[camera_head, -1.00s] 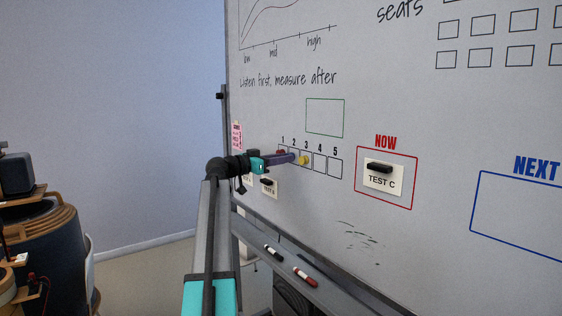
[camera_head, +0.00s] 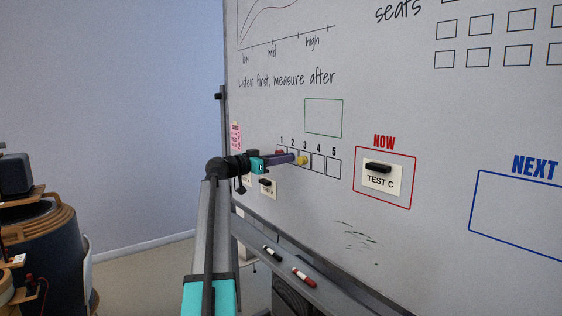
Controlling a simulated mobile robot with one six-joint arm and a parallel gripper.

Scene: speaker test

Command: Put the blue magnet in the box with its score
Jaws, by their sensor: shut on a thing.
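My gripper (camera_head: 292,158) is at the numbered row of boxes (camera_head: 333,168) on the whiteboard, its tip over box 2. It is shut on the blue magnet, which the fingers almost wholly hide; I cannot tell whether the magnet touches the board. A yellow magnet (camera_head: 303,160) is in box 3, just right of the fingertips. A red magnet (camera_head: 280,152) shows partly behind the fingers at box 1. Boxes 4 and 5 look empty. A small pink sheet (camera_head: 236,135) hangs at the board's left edge; its writing is too small to read.
A TEST C card (camera_head: 380,181) hangs under a black magnet in the red NOW frame. Smaller cards (camera_head: 267,188) hang below my gripper. A tray (camera_head: 325,291) under the board holds a black marker (camera_head: 272,253) and a red marker (camera_head: 304,277). The NEXT frame (camera_head: 520,215) is empty.

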